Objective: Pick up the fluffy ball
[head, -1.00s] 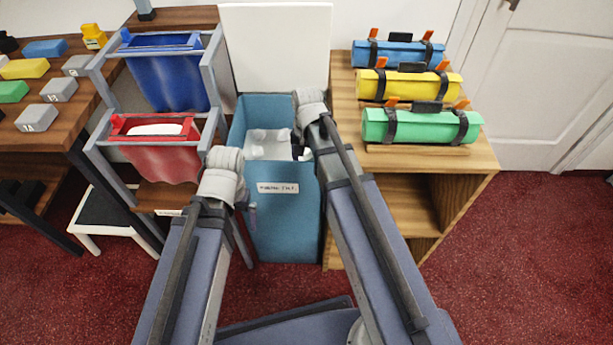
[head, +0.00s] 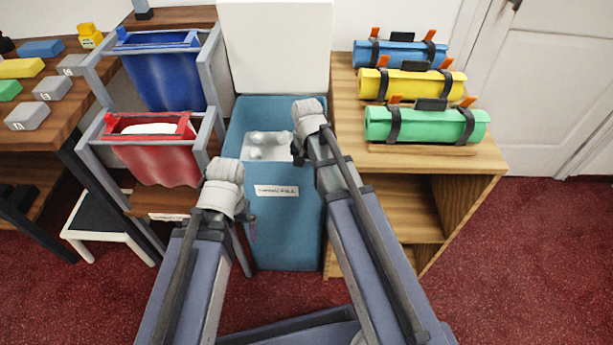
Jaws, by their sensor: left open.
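White fluffy stuff (head: 268,146) lies inside the tall blue bin (head: 285,235), near its back; I cannot tell a single ball from the rest. The bin has a white label on its front. My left gripper (head: 252,230) is open, mostly hidden behind its own wrist, in front of the bin's left side and apart from the fluff. My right arm reaches over the bin's right rim. Only a dark part of my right gripper (head: 298,152) shows there, right of the fluff, and its jaws are hidden.
A blue bag (head: 172,80) and a red bag (head: 155,160) hang in grey frames at left. A wooden shelf (head: 480,160) with blue, yellow and green rolls (head: 425,125) stands right of the bin. A white lid or panel (head: 275,48) stands behind the bin.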

